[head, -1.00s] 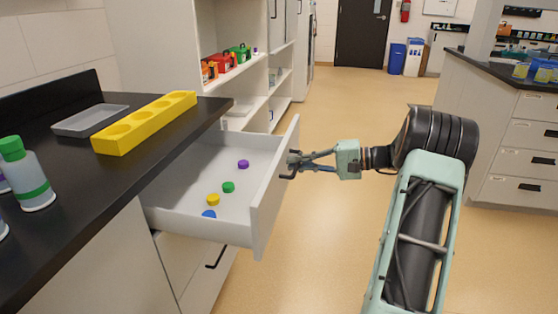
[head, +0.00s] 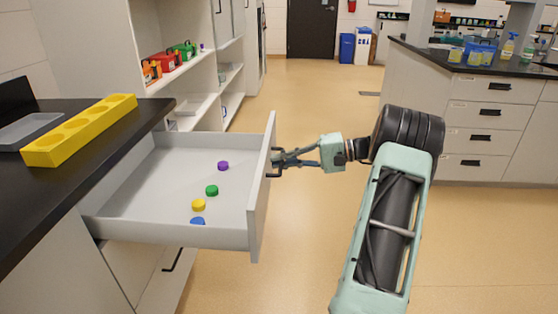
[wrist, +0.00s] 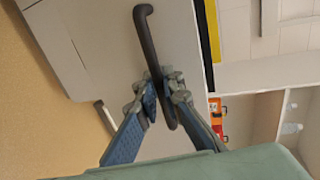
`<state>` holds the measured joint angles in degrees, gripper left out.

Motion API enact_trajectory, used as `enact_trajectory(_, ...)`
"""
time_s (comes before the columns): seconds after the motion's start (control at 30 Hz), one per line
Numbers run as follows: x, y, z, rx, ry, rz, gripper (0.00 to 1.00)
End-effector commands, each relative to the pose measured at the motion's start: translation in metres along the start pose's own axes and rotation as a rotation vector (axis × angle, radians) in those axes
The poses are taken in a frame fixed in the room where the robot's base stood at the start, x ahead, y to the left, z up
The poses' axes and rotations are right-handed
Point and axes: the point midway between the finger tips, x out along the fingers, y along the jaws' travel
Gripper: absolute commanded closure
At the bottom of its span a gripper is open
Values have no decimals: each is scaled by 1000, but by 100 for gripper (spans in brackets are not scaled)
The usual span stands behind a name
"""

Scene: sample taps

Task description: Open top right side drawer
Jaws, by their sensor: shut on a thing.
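The top drawer (head: 150,236) under the black counter is pulled well out. Several small caps lie inside it: purple (head: 223,166), green (head: 211,190), yellow (head: 198,204) and blue (head: 197,220). My gripper (head: 276,162) is at the outer face of the drawer front, shut on its dark handle. In the wrist view the two blue-padded fingers (wrist: 160,108) close around the dark bar handle (wrist: 147,40) from both sides. The drawer front (wrist: 105,35) fills much of that view.
A yellow holed rack (head: 80,130) and a grey tray (head: 28,130) are on the black counter (head: 100,165). A lower drawer handle (head: 173,260) is below. Shelves with coloured boxes (head: 168,62) stand behind. Another cabinet (head: 485,115) is at right. Floor between is clear.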

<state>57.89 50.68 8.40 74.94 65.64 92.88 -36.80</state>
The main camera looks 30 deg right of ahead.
Motion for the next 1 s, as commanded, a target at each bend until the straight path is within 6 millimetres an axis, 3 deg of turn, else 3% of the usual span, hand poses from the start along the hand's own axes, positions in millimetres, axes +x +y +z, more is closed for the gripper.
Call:
enact_trajectory(0.13, 0, 1, 0, 1, -1, 1, 100)
enact_trajectory(0.17, 0, 1, 0, 1, -1, 1, 91)
enact_trajectory(0.23, 0, 0, 0, 1, -1, 1, 84)
enact_trajectory(0.57, -4, 0, 0, 0, 1, 1, 84)
enact_trajectory(0.67, -15, 0, -1, -1, 2, 1, 84)
enact_trajectory(1.0, -86, 1, -1, -1, 3, 0, 84)
